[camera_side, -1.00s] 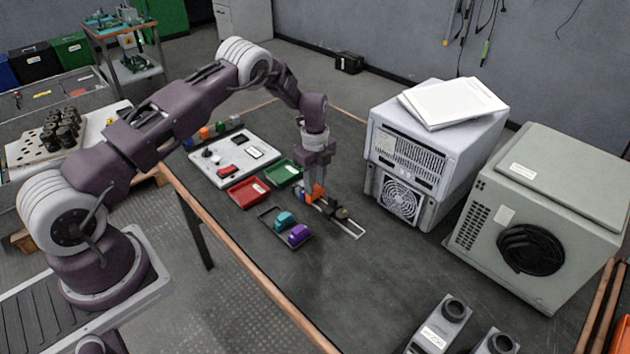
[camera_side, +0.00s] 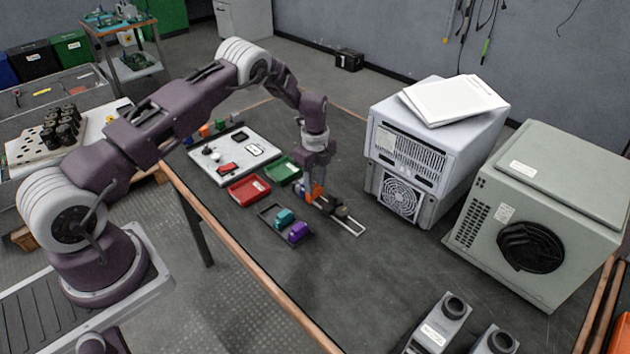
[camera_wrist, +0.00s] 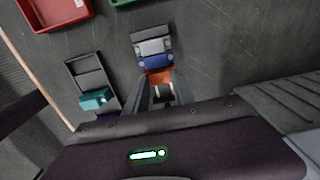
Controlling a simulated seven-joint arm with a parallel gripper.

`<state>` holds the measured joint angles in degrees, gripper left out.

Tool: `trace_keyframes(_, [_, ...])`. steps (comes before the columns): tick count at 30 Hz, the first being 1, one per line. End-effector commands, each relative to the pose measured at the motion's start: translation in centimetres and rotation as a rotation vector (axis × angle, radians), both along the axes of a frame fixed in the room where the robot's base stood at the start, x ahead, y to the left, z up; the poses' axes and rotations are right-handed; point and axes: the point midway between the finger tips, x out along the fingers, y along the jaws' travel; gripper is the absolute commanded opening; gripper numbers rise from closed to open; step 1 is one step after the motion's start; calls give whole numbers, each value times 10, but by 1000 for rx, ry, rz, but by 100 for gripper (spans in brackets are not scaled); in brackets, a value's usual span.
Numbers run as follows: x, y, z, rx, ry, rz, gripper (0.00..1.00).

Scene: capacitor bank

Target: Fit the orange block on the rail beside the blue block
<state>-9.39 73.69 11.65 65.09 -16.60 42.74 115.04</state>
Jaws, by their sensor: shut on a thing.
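My gripper (camera_side: 318,188) is down at the rail, shut on the orange block (camera_side: 319,194); the fingers hide part of it. In the wrist view the orange block (camera_wrist: 159,77) shows just beyond the fingertips (camera_wrist: 163,95). The blue block (camera_wrist: 156,59) is directly beyond it on the rail (camera_wrist: 136,36), very close; I cannot tell whether they touch or whether the orange block is fully seated. In the side view the blue block (camera_side: 302,189) is left of the fingers, and the rail's bare end (camera_side: 352,227) sticks out to the lower right.
A dark tray (camera_side: 268,213) with a teal block (camera_side: 284,217) and a purple block (camera_side: 298,232) lies at the left. Red (camera_side: 248,189) and green (camera_side: 283,170) trays are behind it. A dark block (camera_side: 340,212) sits on the rail. A grey cabinet (camera_side: 402,195) stands to the right.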

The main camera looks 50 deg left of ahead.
Motion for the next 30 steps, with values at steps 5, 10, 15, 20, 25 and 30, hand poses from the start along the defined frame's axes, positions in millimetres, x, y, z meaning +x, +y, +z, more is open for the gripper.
trace_keyframes(5, [0,0,-2,0,0,1,0])
trace_keyframes(10, [0,0,-2,0,0,0,48])
trace_keyframes(15, [0,0,-2,0,0,0,56])
trace_keyframes(20, [0,0,-2,0,0,0,56])
trace_keyframes(25, [0,0,14,0,-1,-1,56])
trace_keyframes(30, [0,0,32,1,-2,-1,56])
